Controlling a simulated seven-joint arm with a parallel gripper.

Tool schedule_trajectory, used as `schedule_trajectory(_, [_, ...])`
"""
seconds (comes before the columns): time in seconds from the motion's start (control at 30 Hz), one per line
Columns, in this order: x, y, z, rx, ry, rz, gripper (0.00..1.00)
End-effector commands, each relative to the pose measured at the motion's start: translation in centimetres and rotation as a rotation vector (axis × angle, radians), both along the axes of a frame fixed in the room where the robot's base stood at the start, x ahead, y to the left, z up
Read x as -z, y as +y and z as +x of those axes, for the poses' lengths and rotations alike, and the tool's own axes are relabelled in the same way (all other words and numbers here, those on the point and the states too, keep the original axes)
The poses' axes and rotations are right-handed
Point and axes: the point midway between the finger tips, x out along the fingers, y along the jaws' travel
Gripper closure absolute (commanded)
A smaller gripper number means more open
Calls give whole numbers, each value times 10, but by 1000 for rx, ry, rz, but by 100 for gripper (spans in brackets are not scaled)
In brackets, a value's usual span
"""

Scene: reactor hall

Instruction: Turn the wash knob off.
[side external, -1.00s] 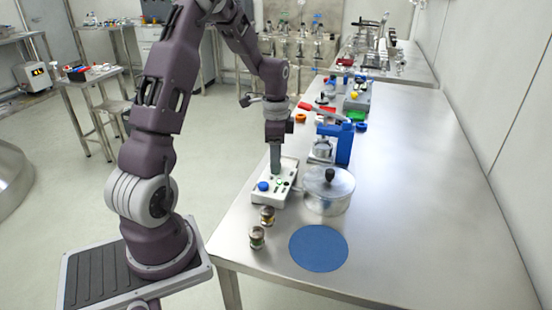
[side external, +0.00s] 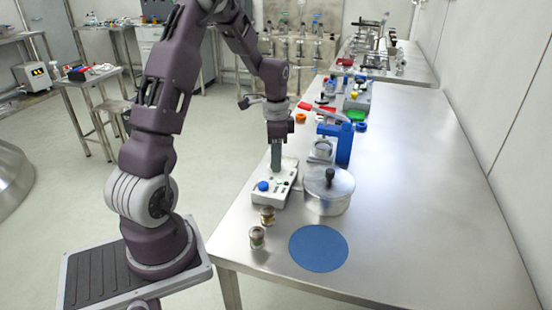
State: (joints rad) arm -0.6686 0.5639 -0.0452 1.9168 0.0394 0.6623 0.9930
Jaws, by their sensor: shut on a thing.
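A white control box (side external: 266,198) lies on the steel table near its left edge. It has a blue knob (side external: 263,186) at its near end and smaller dark and green controls farther along. No label can be read, so I cannot tell which control is the wash knob. My gripper (side external: 276,170) points straight down over the far part of the box, its fingers shut on a knob there. The fingers hide that knob, so its turn position does not show.
A lidded metal pot (side external: 328,197) stands close to the right of the box. A blue stand (side external: 344,146) is behind it. Two small jars (side external: 257,238) and a blue round mat (side external: 318,248) lie nearer. The table's right side is clear.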

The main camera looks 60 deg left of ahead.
Motion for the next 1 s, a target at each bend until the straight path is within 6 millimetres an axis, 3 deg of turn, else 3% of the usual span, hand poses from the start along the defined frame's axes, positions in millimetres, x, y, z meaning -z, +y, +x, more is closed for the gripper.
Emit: schedule_trajectory(1.0, [-1,1,1,-945,-4,1,100])
